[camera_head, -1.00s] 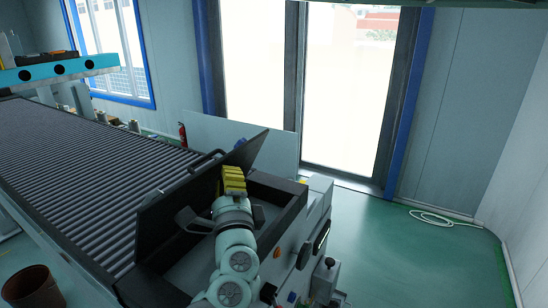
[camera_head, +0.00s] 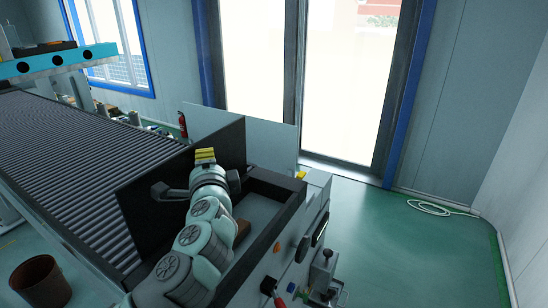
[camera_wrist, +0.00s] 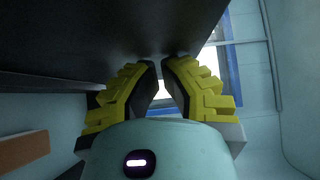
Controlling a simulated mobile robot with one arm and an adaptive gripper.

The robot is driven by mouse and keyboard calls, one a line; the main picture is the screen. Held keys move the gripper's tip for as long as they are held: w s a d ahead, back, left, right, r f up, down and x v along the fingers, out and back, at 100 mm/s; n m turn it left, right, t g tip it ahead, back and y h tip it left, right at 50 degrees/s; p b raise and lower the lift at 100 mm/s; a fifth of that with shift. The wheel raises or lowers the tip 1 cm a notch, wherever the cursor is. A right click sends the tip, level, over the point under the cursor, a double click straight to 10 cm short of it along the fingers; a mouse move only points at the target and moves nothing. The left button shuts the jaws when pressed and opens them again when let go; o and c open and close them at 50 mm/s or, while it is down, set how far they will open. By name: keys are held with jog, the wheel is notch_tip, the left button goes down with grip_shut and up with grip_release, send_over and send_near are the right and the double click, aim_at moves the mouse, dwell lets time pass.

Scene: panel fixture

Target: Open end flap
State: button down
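The end flap (camera_head: 229,145) is a flat dark panel at the near end of the roller bed. It stands close to upright above the open dark-rimmed box end (camera_head: 262,214) of the machine. My gripper (camera_head: 205,153), with yellow fingers, is at the box-side face of the flap, near its top edge. In the wrist view the flap's dark underside (camera_wrist: 95,40) fills the upper left, just beyond the fingers. The fingertips (camera_wrist: 160,62) are close together with a narrow gap and nothing visible between them. The flap's handle is hidden now. Contact with the flap cannot be told exactly.
The roller bed (camera_head: 75,150) runs off to the upper left. A grey panel (camera_head: 271,150) stands behind the machine. Knobs and a small fixture (camera_head: 322,275) stick out at its right end. A brown bin (camera_head: 40,283) is lower left. Open green floor (camera_head: 400,250) lies right.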

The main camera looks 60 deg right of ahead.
jog(key=shift+w+a+r+n+g+y+p, duration=0.1)
jog(key=shift+w+n+g+y+p, duration=0.2)
jog(key=shift+w+p, duration=0.25)
jog(key=shift+w+a+r+n+g+y+p, duration=0.1)
jog(key=shift+w+n+g+y+p, duration=0.15)
jog(key=shift+w, duration=0.4)
